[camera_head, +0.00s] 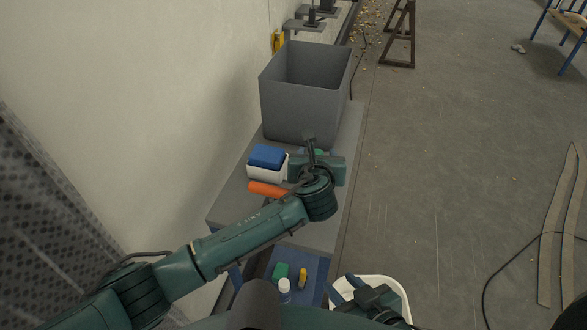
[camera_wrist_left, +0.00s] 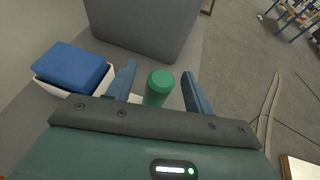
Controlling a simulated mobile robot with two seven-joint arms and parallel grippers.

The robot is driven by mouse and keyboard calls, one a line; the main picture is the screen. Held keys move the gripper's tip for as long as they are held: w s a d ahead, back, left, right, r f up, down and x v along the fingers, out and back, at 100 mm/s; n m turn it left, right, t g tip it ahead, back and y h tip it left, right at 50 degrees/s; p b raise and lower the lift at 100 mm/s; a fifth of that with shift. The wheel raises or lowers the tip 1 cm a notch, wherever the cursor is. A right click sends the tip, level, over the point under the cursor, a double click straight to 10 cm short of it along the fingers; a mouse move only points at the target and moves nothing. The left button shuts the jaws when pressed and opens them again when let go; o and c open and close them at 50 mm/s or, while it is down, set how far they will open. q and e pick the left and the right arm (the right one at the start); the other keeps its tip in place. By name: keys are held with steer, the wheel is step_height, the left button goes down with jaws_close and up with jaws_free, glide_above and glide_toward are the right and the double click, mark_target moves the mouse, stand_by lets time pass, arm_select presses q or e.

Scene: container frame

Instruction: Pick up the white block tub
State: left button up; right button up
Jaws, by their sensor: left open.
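A small white tub (camera_head: 267,172) with a blue block or lid (camera_head: 267,155) on top stands on the grey bench, left of my left gripper. In the left wrist view the white tub (camera_wrist_left: 72,84) and its blue top (camera_wrist_left: 72,68) show at the left, outside the fingers. My left gripper (camera_head: 313,150) is open. A green cylinder (camera_wrist_left: 159,85) stands between its spread fingers, with gaps visible on both sides. My right gripper (camera_head: 346,289) is low in the head view, its two blue fingertips apart, over a larger white tub (camera_head: 400,290) that it partly hides.
A big grey bin (camera_head: 300,105) stands behind the left gripper on the bench (camera_head: 230,205). An orange cylinder (camera_head: 265,189) lies beside the small tub. A lower blue surface holds a green item (camera_head: 280,271), a white bottle (camera_head: 285,290) and a yellow item (camera_head: 302,277). A wall bounds the left.

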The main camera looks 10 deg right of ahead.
arm_select(q)
steer(key=shift+c, duration=0.2)
jaws_close()
stand_by(0.4)
